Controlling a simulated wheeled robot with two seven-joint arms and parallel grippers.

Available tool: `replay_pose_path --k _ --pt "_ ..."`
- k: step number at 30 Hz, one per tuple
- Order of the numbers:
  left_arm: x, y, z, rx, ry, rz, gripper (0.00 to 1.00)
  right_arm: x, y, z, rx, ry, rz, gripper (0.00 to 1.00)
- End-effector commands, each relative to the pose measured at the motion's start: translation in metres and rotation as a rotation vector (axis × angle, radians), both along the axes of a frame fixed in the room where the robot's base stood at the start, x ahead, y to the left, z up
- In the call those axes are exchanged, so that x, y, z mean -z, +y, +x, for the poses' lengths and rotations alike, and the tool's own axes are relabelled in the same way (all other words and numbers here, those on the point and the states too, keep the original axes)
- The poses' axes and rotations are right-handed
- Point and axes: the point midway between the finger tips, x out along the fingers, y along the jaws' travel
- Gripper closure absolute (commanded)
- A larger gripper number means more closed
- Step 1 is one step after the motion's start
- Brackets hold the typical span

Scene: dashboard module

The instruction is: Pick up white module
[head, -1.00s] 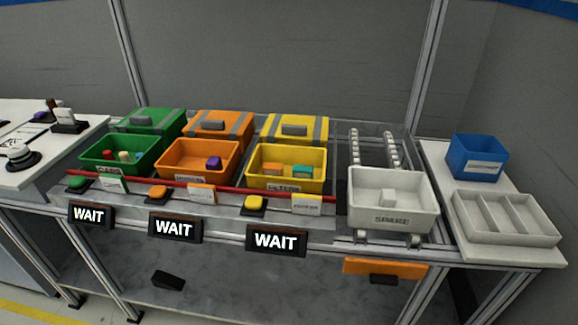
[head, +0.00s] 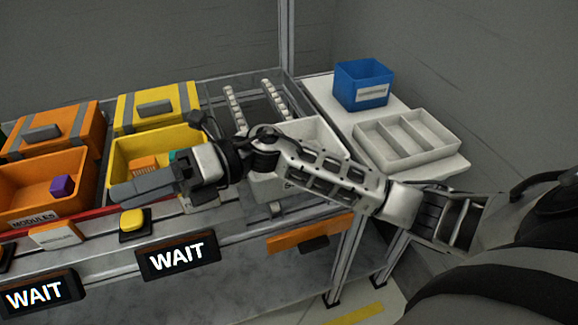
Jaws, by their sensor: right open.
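The white bin (head: 322,132), labelled SPARE in the earlier frame, stands at the right end of the rack. My right arm crosses in front of it and hides most of its inside. The white module, seen in this bin earlier, is hidden now. My right gripper (head: 122,192) is open, left of the white bin, in front of the yellow bin (head: 125,152) and above the yellow button (head: 133,220). Nothing shows between its fingers. My left gripper is out of view.
The yellow bin holds an orange block (head: 145,163) and a teal one. The orange bin (head: 30,185) holds a purple block (head: 62,185). A blue bin (head: 362,85) and a white divided tray (head: 408,140) stand on the right table. WAIT signs (head: 178,256) hang along the front.

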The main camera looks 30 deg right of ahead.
Motion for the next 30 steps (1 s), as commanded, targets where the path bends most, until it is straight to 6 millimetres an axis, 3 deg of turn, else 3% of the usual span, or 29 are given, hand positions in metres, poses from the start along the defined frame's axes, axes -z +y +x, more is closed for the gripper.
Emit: replay_pose_path --k 1,4,7,9,12,15,20,30 --pt "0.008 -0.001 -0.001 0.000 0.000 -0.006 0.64 0.014 -0.011 0.006 -0.084 -0.178 -0.174 0.35" --pt "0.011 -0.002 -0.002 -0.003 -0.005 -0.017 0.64 0.040 -0.056 0.024 -0.247 -0.452 -0.545 0.35" --pt "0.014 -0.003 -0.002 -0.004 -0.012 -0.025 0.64 0.047 -0.124 0.051 -0.371 -0.606 -0.908 0.35" --pt "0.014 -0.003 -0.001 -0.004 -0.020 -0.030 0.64 0.039 -0.174 0.067 -0.429 -0.645 -1.127 0.35" --pt "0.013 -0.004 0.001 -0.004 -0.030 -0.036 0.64 0.018 -0.234 0.078 -0.479 -0.639 -1.366 0.35" --pt "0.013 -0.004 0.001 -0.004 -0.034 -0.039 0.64 -0.001 -0.272 0.081 -0.502 -0.606 -1.511 0.35" --pt "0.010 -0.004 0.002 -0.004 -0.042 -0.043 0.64 -0.003 -0.294 0.079 -0.519 -0.574 -1.590 0.35" --pt "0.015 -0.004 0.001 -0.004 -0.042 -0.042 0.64 0.067 -0.293 0.079 -0.519 -0.574 -1.587 0.35"
